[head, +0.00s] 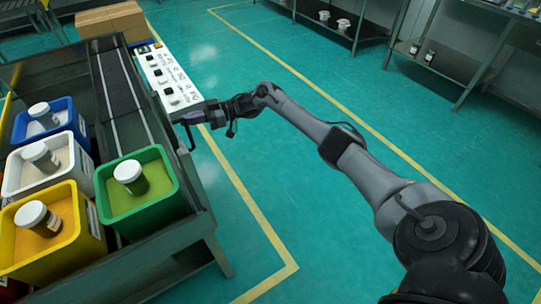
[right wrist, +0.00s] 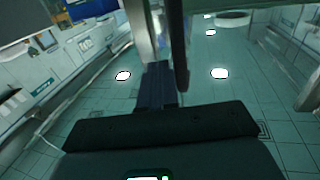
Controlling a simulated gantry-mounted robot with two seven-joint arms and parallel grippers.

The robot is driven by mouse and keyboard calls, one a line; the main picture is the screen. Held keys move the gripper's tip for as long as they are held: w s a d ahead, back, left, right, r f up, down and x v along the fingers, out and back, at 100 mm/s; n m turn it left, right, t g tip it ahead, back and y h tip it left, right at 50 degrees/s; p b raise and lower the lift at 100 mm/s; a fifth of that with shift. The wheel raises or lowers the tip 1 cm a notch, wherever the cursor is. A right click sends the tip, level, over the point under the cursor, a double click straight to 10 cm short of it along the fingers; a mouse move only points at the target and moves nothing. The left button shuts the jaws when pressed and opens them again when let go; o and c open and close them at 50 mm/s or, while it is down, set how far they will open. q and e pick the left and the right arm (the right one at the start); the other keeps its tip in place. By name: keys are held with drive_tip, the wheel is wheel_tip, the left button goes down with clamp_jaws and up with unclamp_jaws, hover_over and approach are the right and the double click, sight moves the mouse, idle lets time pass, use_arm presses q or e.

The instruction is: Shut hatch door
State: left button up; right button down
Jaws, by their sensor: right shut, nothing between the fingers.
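I cannot make out a hatch door for certain in either view. My right gripper (head: 186,122) is in the head view at the near end of a white panel with black switches (head: 166,78). It is shut and holds nothing. Its tip is close to the side of the dark machine frame (head: 190,185); I cannot tell whether it touches. In the right wrist view, a pale upright part (right wrist: 139,30) and a dark bar (right wrist: 180,55) stand close by the dark gripper parts. My left gripper is not in view.
Blue (head: 18,128), white (head: 85,165), yellow (head: 92,222) and green (head: 168,208) bins, each with a lidded jar, stand at the left. A cardboard box (head: 110,20) is behind. The green floor (head: 300,180) with yellow lines is clear. Shelves (head: 480,60) stand far right.

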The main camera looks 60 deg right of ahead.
drive_tip(key=shift+w+a, duration=0.1)
drive_tip(key=shift+w, duration=0.15)
idle(0.5)
